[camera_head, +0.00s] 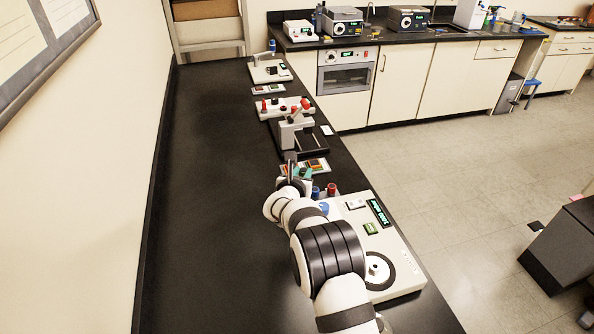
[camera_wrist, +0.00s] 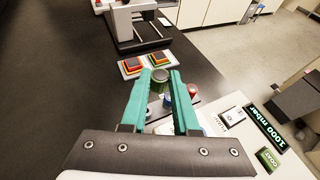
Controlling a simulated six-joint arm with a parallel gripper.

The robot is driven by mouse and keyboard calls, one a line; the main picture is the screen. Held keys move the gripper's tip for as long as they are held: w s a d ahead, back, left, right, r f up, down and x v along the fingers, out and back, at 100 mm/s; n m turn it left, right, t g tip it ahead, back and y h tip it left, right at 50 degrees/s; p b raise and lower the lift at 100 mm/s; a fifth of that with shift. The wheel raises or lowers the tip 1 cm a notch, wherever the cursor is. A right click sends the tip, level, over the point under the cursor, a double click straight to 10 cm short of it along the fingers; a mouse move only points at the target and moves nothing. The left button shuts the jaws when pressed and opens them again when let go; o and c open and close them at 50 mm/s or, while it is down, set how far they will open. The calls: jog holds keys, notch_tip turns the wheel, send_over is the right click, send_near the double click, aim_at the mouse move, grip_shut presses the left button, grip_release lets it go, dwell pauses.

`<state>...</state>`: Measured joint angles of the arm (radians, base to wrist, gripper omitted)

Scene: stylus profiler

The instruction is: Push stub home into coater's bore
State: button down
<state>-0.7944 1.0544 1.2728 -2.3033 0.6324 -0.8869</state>
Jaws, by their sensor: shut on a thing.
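My gripper (camera_wrist: 160,80) has teal fingers and is shut on a green-topped cylinder, which I take for the stub (camera_wrist: 160,76). In the head view my gripper (camera_head: 294,172) is small and partly hidden by my wrist, at the far end of the white coater (camera_head: 408,262). The coater has a "1000 mbar" display (camera_wrist: 264,127), a green COAT panel (camera_wrist: 270,158) and a dark round fitting with a pale centre (camera_head: 379,270). I cannot make out the bore for certain, nor whether the stub's lower end touches anything.
Red (camera_head: 331,188) and blue (camera_head: 316,192) cylinders stand close beside my gripper. Colored square pads (camera_wrist: 131,66) lie just beyond, and a grey stand on a black base (camera_head: 308,139) is farther back. The bench (camera_head: 205,200) is clear along the left.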

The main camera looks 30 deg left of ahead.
jog(key=s+d+r+m+g+h, duration=0.1)
jog(key=s+d+m+h, duration=0.4)
jog(key=d, duration=0.7)
jog(key=s+d+m+g+h, duration=0.1)
jog(key=s+d+m+h, duration=0.4)
jog(key=d, duration=0.7)
jog(key=s+h, duration=0.2)
jog(key=s, duration=0.1)
jog(key=shift+s+d+r+m, duration=0.15)
jog(key=shift+d+r+m, duration=0.2)
jog(key=shift+r+m, duration=0.05)
jog(key=shift+f, duration=2.5)
jog(key=shift+f, duration=0.45)
jog(key=shift+f, duration=0.75)
